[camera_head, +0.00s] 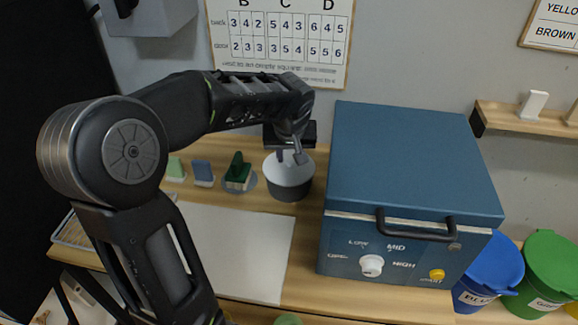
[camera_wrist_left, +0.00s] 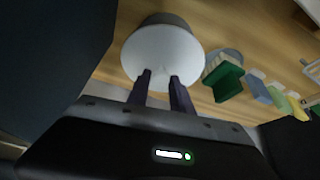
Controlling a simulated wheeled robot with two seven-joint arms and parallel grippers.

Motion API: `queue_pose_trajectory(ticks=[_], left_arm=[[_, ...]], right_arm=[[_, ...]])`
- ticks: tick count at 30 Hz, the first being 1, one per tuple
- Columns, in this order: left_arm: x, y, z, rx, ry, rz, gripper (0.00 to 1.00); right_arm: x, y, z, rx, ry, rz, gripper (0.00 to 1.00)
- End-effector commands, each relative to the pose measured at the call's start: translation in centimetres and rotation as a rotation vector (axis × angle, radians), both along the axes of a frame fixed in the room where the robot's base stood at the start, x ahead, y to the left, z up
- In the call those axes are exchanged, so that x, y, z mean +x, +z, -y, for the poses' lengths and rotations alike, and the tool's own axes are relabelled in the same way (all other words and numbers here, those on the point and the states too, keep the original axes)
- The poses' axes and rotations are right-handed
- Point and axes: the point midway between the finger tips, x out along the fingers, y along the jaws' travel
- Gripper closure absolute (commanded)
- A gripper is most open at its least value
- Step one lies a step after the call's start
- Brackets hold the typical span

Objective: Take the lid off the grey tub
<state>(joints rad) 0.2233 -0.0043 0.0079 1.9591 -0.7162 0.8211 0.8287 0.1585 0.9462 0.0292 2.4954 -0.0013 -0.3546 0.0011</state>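The grey tub (camera_head: 289,194) stands on the wooden bench, left of the blue kiln. Its pale round lid (camera_head: 275,172) is on top, and the lid also shows face-on in the left wrist view (camera_wrist_left: 163,52). My left gripper (camera_head: 291,157) is above the lid, fingers pointing down. In the left wrist view its two fingers (camera_wrist_left: 160,73) are apart, with their tips over the near part of the lid. I see nothing between them, and I cannot tell whether the tips touch the lid. My right gripper is not in view.
The blue kiln (camera_head: 410,160) stands close on the right. A white sheet (camera_head: 240,245) lies in front. Blue (camera_head: 490,275) and green (camera_head: 545,270) buckets are at far right.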

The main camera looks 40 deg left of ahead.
Motion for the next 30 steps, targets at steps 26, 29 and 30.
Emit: queue_pose_trajectory(ticks=[26, 29, 30], left_arm=[[0.1, 1.0, 0.0, 0.001, 0.001, 0.003, 1.00], [0.1, 2.5, 0.0, 0.001, 0.000, 0.004, 1.00], [0.1, 3.1, 0.0, 0.001, 0.000, 0.004, 1.00]], right_arm=[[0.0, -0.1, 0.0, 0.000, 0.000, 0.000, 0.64], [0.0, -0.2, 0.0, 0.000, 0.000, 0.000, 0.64], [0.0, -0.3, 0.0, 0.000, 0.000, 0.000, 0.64]])
